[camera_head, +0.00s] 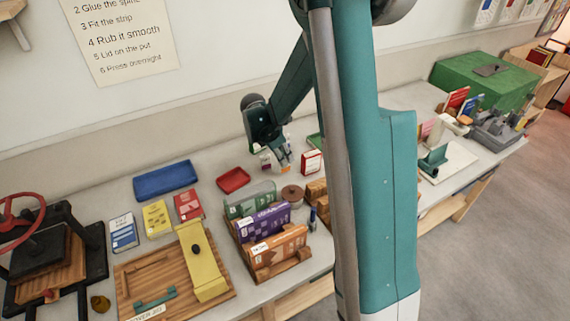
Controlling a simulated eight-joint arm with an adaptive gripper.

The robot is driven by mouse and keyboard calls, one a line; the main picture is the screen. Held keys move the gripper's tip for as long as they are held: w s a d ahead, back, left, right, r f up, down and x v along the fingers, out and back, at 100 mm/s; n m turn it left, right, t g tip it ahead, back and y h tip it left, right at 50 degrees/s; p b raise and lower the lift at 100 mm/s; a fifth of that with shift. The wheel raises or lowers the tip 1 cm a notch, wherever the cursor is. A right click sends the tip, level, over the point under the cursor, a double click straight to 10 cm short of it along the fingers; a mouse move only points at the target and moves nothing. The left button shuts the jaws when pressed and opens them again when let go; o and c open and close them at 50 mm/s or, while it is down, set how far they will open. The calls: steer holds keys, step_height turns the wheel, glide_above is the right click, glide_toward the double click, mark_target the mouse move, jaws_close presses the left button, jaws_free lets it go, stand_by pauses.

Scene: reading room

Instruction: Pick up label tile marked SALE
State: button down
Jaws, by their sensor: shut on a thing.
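My gripper (282,162) hangs over the back of the workbench, left of my large teal arm link. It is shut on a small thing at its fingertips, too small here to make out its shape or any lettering. I cannot read the word SALE on anything in view, so I cannot tell whether the held thing is that label tile. A white tag with lettering (149,313) lies at the front edge of the wooden board and does not appear to read SALE.
A red tray (233,180) and a blue tray (165,181) lie left of my gripper. A red-and-white box (312,162) stands close on its right. In front are a brown lidded pot (292,193) and a wooden rack with purple (265,224) and orange (277,247) boxes.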

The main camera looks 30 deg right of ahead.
steer(key=shift+r, duration=2.5)
